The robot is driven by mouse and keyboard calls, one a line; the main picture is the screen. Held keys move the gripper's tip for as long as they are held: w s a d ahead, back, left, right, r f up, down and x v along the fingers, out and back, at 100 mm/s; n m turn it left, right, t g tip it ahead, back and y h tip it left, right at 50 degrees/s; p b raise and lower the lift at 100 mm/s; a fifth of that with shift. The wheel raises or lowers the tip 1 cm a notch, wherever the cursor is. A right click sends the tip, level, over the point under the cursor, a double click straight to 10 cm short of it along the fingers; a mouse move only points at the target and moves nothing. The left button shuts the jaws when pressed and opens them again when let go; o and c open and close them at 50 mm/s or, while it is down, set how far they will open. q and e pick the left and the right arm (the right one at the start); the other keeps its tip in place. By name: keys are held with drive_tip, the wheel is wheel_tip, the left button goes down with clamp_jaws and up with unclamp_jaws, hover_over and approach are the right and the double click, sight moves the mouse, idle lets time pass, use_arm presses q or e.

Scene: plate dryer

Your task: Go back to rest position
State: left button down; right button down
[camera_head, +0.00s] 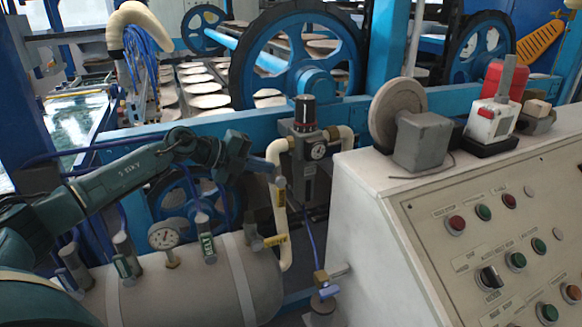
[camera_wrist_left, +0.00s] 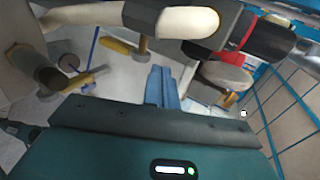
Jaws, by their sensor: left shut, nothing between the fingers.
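My left arm (camera_head: 110,185) reaches in from the left over the tank. My left gripper (camera_head: 268,167) is in front of the white bent pipe (camera_head: 277,212) and left of the pressure regulator (camera_head: 307,150). In the left wrist view, its blue fingers (camera_wrist_left: 162,87) are together with nothing between them. A pale pipe (camera_wrist_left: 185,22) and a yellow valve handle (camera_wrist_left: 118,47) lie beyond the fingers there; whether anything touches the gripper I cannot tell. My right gripper is not in view.
The pale tank (camera_head: 185,290) with a gauge (camera_head: 163,237) and upright valves stands below my left arm. The control panel (camera_head: 480,235) stands at the right. Blue wheels (camera_head: 300,65) and the blue machine frame (camera_head: 215,122) are behind, with round plates (camera_head: 207,101) beyond.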

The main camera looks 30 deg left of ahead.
use_arm(q)
drive_tip(key=s+d+n+t+h, duration=0.2)
drive_tip(key=d+n+t, duration=0.5)
drive_tip(key=d, duration=0.8)
drive_tip(key=s+a+f+n+g+y, duration=0.3)
drive_tip(key=s+f+n+g+y, duration=0.2)
drive_tip(key=s+f+n+y, duration=0.85)
drive_tip(key=s+d+f+n+g+h, duration=0.15)
drive_tip(key=s+f+g, duration=0.25)
drive_tip(key=s, duration=0.6)
drive_tip(key=s+d+f+n+g+h, duration=0.15)
drive_tip(key=s+f+g, duration=0.25)
drive_tip(key=s, duration=0.6)
drive_tip(key=w+d+f+t+h, duration=0.4)
drive_tip(key=w+d+f+t, duration=0.2)
drive_tip(key=w+t, duration=0.1)
drive_tip(key=shift+f, duration=0.4)
drive_tip(key=shift+a+m, duration=0.1)
drive_tip(key=shift+m, duration=0.15)
